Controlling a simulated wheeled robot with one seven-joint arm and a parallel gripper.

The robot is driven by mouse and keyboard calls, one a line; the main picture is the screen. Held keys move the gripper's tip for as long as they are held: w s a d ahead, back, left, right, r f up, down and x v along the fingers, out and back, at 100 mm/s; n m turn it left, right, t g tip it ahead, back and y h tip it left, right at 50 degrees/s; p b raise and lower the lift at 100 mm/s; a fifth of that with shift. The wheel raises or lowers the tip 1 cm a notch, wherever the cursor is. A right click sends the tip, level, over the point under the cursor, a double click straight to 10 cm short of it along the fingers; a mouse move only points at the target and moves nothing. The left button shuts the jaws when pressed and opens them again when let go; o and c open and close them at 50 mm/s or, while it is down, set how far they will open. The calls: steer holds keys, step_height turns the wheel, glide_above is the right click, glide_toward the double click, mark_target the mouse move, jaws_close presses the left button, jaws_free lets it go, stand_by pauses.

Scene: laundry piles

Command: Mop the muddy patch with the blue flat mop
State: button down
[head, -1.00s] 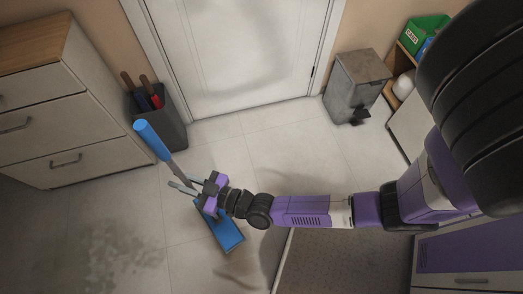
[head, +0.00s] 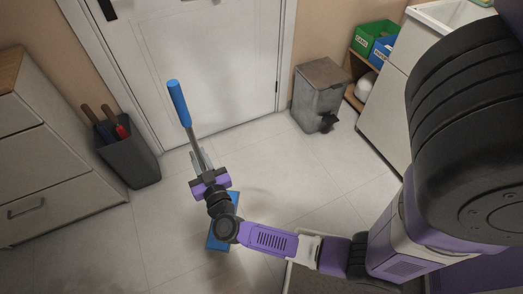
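The blue flat mop (head: 179,104) stands tilted, its blue grip up and its grey shaft running down to my gripper. Its flat blue head (head: 217,238) is low at the floor, partly hidden behind my wrist. My gripper (head: 200,160) is around the shaft with a finger on each side and appears shut on it. The muddy patch (head: 85,278) shows only as a faint dark smear on the tiles at the lower left, cut by the picture's bottom edge. The mop head is to the right of it.
A dark bin with red- and blue-marked handled items (head: 129,160) stands beside the drawer cabinet (head: 45,180) at left. A white door (head: 190,60) is behind. A grey pedal bin (head: 319,95) and shelf boxes (head: 376,36) are at right. Tiles between are clear.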

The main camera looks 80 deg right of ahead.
steer(key=s+d+f+m+g+h+b, duration=0.3)
steer(key=s+d+f+m+g+b, duration=0.8)
steer(key=s+d+f+g, duration=0.3)
steer(key=s+d+g+b, duration=0.1)
steer(key=d+g, duration=0.1)
steer(key=g, duration=0.1)
steer(key=shift+s+d+f+m+h, duration=0.2)
steer(key=shift+d+f+m+h, duration=0.1)
steer(key=shift+d+f+h, duration=0.1)
steer(key=shift+r, duration=0.15)
